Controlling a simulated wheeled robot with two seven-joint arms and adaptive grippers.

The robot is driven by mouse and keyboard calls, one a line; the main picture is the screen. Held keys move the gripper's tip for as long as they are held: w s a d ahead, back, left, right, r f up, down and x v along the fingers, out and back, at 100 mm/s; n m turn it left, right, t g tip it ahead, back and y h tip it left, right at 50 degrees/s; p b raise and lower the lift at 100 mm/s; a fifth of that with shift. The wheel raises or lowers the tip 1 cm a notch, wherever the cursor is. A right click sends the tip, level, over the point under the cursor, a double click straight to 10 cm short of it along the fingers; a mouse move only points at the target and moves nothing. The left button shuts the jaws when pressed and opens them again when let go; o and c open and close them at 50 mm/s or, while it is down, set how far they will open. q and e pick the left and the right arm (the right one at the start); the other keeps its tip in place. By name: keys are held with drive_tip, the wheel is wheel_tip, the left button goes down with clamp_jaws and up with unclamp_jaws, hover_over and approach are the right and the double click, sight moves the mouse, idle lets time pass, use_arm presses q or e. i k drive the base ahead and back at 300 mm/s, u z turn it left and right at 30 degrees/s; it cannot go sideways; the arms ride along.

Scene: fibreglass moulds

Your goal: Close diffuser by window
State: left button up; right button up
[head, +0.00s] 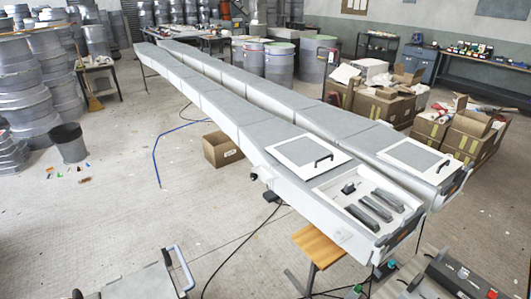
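No part is clearly identifiable as the diffuser, and no window shows, so I cannot tell which thing is meant. Two long grey-white bodies run side by side from the back left to the front right. The nearer body (221,109) has an open compartment (342,182) at its front end, holding several dark grey bars (375,207). Behind the compartment lies a white-framed panel (308,151) with a black handle. The farther body (270,91) has a similar panel (412,156) with a handle at its front end. Neither of my grippers is in view.
A wooden-topped stool (318,245) stands under the nearer body. A cardboard box (222,149) and blue cable lie on the floor. A cart (140,285) and a grey case (440,276) are at the bottom edge. Cartons (390,107) crowd the right. The left-centre floor is mostly clear.

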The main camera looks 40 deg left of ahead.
sight(307, 155)
drive_tip(key=u, duration=1.05)
drive_tip(key=i, duration=0.95)
drive_tip(key=u, duration=0.65)
